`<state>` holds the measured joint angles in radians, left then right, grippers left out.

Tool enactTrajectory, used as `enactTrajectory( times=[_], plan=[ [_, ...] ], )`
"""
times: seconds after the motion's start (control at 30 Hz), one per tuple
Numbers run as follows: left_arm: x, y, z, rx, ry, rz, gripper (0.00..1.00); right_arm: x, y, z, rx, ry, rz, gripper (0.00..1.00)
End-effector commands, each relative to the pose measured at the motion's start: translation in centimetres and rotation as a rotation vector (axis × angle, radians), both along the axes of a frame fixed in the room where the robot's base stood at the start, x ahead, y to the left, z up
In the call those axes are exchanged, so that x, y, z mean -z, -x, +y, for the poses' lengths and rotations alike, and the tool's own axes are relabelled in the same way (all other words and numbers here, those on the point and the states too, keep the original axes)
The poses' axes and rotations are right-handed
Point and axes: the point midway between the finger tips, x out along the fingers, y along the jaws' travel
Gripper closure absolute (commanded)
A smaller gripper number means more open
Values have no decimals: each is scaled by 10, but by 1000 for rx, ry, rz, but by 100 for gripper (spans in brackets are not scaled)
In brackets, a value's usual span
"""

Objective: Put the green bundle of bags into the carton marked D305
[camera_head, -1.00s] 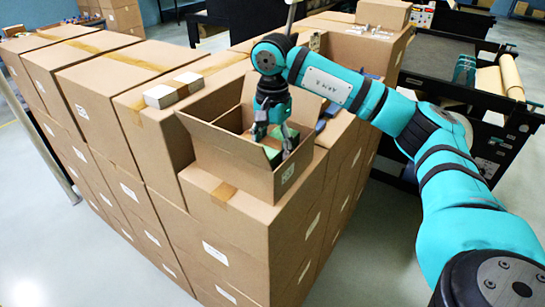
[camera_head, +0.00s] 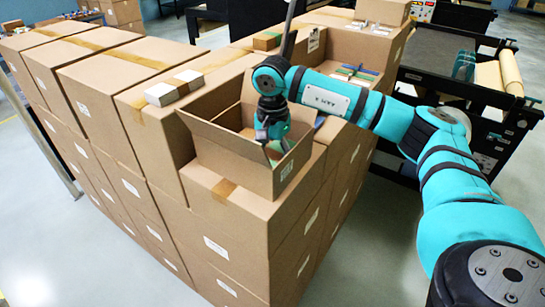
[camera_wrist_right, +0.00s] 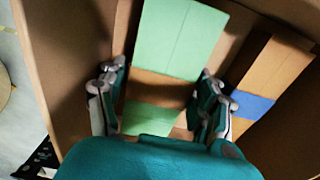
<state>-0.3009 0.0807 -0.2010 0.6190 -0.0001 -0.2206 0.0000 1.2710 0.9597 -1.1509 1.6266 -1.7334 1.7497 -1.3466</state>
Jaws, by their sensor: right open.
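The green bundle of bags (camera_wrist_right: 175,40), with a brown band across it, lies inside an open carton (camera_head: 235,152). In the right wrist view it sits between the two fingers of my right gripper (camera_wrist_right: 160,100). The fingers are spread, with the bundle between them; I cannot tell whether they touch it. In the head view my right gripper (camera_head: 273,140) reaches down into the carton, and its fingertips are largely hidden by the wall. The carton's label is too small to read. My left gripper is not in view.
A brown bundle with a blue band (camera_wrist_right: 255,105) lies right of the green one. The carton stands on stacked closed cartons (camera_head: 240,215). Blue and green items (camera_head: 355,73) lie behind my right arm.

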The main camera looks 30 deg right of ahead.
Motion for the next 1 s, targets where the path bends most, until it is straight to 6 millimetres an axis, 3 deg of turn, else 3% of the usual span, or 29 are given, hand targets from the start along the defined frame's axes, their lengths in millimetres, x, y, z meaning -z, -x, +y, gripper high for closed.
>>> enactTrajectory(
  times=[0.13,0.27,0.5,0.67,1.0],
  plan=[
    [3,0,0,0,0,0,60,-4,-1,0,0,0,-3,33],
    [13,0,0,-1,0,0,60,-22,-1,1,-1,-1,-6,33],
    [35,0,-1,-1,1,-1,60,-75,-1,1,-1,-3,-6,33],
    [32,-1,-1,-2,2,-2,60,-108,-1,0,0,2,-4,33],
    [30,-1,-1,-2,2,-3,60,-122,0,0,0,-1,0,33]
  ],
)
